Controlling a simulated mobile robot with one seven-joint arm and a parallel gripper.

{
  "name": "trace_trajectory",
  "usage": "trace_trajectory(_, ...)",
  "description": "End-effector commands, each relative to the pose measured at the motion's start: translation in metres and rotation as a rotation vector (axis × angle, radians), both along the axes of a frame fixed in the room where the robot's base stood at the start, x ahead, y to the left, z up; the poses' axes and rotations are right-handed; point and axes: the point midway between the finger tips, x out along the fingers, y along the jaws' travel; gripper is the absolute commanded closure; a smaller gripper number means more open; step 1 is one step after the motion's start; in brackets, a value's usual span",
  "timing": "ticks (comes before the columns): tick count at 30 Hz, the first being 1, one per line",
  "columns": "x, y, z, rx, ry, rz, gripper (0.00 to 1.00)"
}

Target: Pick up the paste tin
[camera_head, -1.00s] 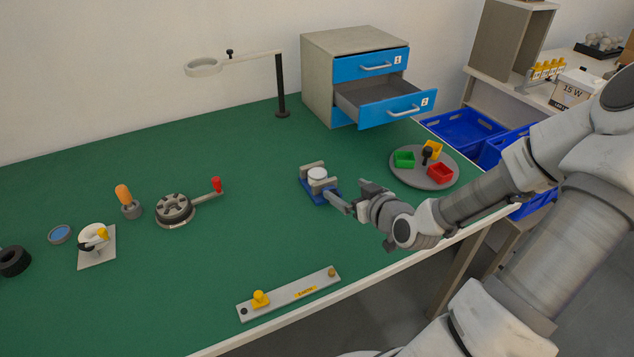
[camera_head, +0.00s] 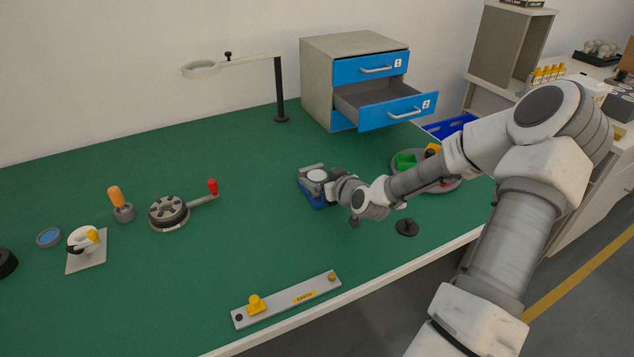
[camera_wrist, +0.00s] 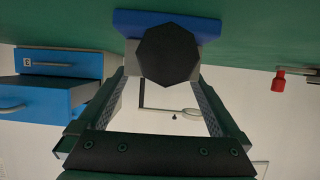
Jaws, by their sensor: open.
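A shallow round tin with a blue top (camera_head: 49,237), which looks like the paste tin, lies on the green bench at the far left of the head view. My gripper (camera_head: 334,183) is far from it, at the blue-based vise (camera_head: 313,194) near the bench's middle. A round white-topped piece (camera_head: 317,175) sits in the vise. In the wrist view my gripper (camera_wrist: 166,85) is open, its fingers either side of a dark octagonal end (camera_wrist: 168,55) in front of the blue base (camera_wrist: 125,22). Contact cannot be told.
A crank wheel (camera_head: 168,210), an orange-handled tool (camera_head: 116,197) and a white device on a plate (camera_head: 84,264) stand near the tin. A magnifier lamp (camera_head: 280,90) and a cabinet with an open drawer (camera_head: 397,110) stand behind. A grey strip (camera_head: 290,300) lies near the front edge.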

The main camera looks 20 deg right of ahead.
Motion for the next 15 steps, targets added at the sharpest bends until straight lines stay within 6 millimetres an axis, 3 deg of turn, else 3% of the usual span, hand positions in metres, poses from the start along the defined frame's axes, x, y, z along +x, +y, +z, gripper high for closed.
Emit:
trace_trajectory(4,0.0122,0.0007,-0.0059,0.001,0.001,0.001,0.0)
trace_trajectory(11,0.0133,0.0004,-0.0057,0.001,0.001,0.0,0.0)
trace_trajectory(15,0.0131,0.0004,-0.0057,0.001,0.001,0.0,0.23)
